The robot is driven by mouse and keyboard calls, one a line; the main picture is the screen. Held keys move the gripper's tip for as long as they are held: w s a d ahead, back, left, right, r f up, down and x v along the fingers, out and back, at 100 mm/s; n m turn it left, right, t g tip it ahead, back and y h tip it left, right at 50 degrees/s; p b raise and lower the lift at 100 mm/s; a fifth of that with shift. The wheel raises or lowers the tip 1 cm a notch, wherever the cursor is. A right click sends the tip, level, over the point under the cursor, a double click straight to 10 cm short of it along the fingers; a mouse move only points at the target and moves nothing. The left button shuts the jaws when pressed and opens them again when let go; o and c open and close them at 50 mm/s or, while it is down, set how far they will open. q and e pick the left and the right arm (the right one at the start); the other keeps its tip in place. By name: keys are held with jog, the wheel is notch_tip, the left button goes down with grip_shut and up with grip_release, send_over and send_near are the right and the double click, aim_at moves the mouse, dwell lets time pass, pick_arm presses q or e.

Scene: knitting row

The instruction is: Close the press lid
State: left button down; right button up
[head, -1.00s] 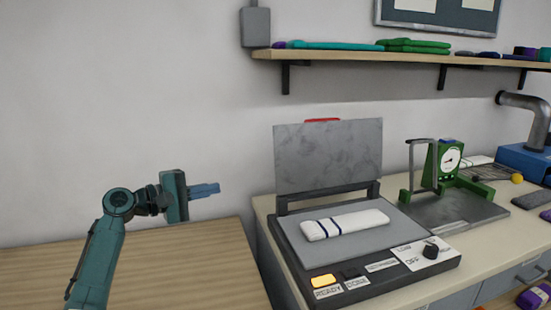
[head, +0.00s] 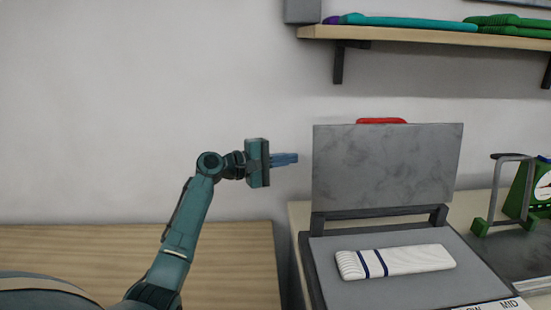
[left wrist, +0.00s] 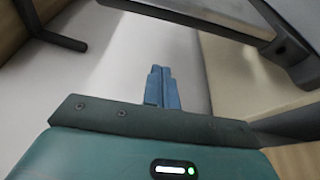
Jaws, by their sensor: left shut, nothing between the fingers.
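The press lid (head: 386,165) is a grey, mottled plate with a red handle (head: 382,121) on its top edge. It stands raised, nearly upright, at the back of the press base (head: 311,268). A folded white piece with dark blue stripes (head: 410,260) lies on the press bed (head: 375,292). My left gripper (head: 297,159) is shut and empty, just left of the lid at about its upper half, with a small gap. In the left wrist view the blue fingers (left wrist: 161,88) are together, and part of the press shows at upper right. My right gripper is not in view.
A wooden shelf (head: 430,37) with knitted pieces and black brackets hangs above the lid. A green scale (head: 525,190) stands to the right of the press. A wooden table (head: 235,262) lies at lower left. The wall area left of the lid is clear.

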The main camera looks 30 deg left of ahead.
pick_arm(q)
jog(key=shift+w+d+r+p, duration=0.1)
jog(key=shift+d+p, duration=0.35)
jog(key=shift+d, duration=0.7)
jog(key=shift+w+d+r+p, duration=0.1)
jog(key=shift+d+p, duration=0.35)
jog(key=shift+d, duration=0.7)
